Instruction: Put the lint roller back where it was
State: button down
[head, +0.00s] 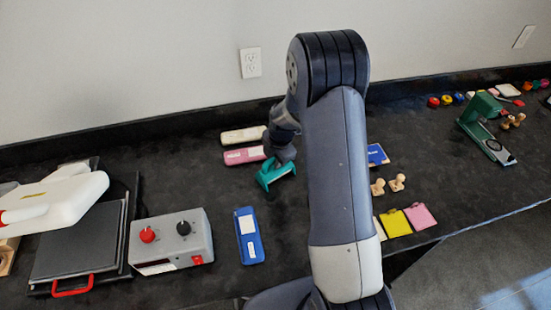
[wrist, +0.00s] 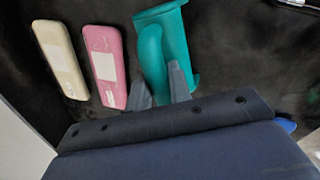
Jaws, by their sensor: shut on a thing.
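A teal-green piece (head: 276,174) with a wide flat part and a rounded grip is at my gripper, just right of the pink case; I take it for the lint roller. In the wrist view the teal piece (wrist: 176,38) is between the fingertips of my gripper (wrist: 162,84), which is shut on its rounded grip. In the head view my gripper (head: 280,158) is over the same spot, partly hidden by my wrist. The piece is at or close above the dark counter; I cannot tell whether it touches.
A pink case (head: 243,155) and a cream case (head: 242,135) lie just left. A blue case (head: 249,235) and a grey control box (head: 171,240) are nearer. A press (head: 78,240) stands at far left. Wooden stamps (head: 397,182) and a green tool (head: 484,125) are right. Bare counter surrounds the blue case.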

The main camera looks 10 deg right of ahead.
aim_at(280, 175)
jog(key=c, duration=1.3)
grip_release()
jog(key=shift+r, duration=0.1)
jog(key=shift+r+p, duration=0.2)
jog(key=shift+p, duration=0.25)
notch_tip(280, 175, up, 12)
jog(key=s+b, duration=0.2)
jog(key=shift+d+f, duration=0.25)
jog(key=shift+d, duration=0.2)
jog(key=shift+s, duration=0.1)
